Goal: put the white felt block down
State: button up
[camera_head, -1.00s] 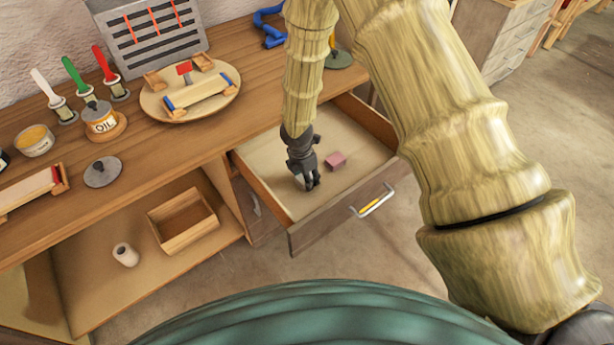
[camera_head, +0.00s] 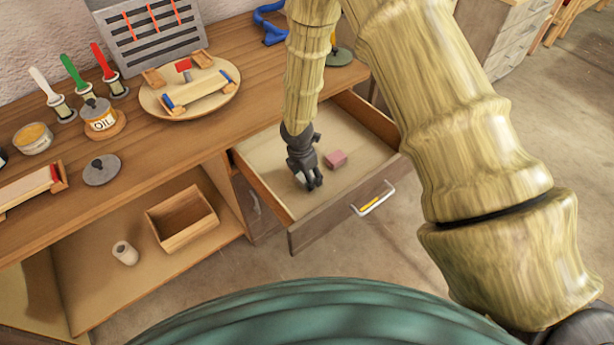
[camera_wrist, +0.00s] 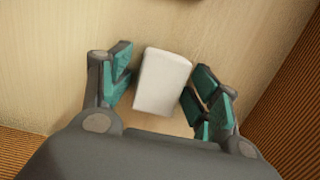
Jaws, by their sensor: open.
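The white felt block (camera_wrist: 163,80) lies between the two fingers of my gripper (camera_wrist: 160,92) in the wrist view, with a gap to the finger on each side. It seems to rest on the pale floor of the open drawer. My gripper also shows in the head view (camera_head: 308,184), low inside the drawer (camera_head: 345,127) and pointing down. My gripper is open. In the head view the white block (camera_head: 299,177) is mostly hidden by the gripper, with only a small pale part showing.
The workbench (camera_head: 190,145) is at the left, with an open wooden box (camera_head: 182,220) on a shelf below.

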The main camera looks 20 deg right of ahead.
notch_tip(320, 180, up, 11)
jog(key=a+b, duration=0.1)
jog(key=shift+r+b, duration=0.15)
jog(key=shift+b, duration=0.15)
dwell(0.6)
